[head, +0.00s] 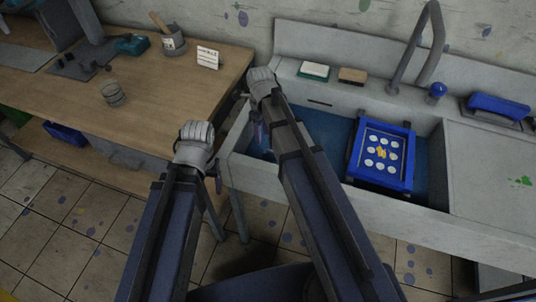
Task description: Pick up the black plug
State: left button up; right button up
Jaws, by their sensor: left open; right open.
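I cannot make out the black plug for certain in the head view. Several small dark items (92,66) lie on a dark mat at the back of the wooden table, too small to identify. My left gripper (197,132) is open and empty in front of the table's right end. My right gripper (262,76) is open and appears empty, by the left end of the sink (290,68). My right forearm hides part of the sink's left side.
A blue frame (408,158) with white circles and a yellow mark stands in the basin. A grey faucet (408,55), a blue knob (437,90), sponges (352,75) and a blue brush (497,106) are around it. The wooden table (170,90) holds a can (113,93) and a pot (173,42).

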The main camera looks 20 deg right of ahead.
aim_at(270, 153)
notch_tip(270, 153, down, 3)
jog(key=b, duration=0.2)
jog(key=shift+b, duration=0.3)
jog(key=f+b, duration=0.5)
jog(key=shift+s+d+f, duration=0.1)
jog(key=shift+s+d, duration=0.25)
jog(key=shift+d, duration=0.05)
grip_shut()
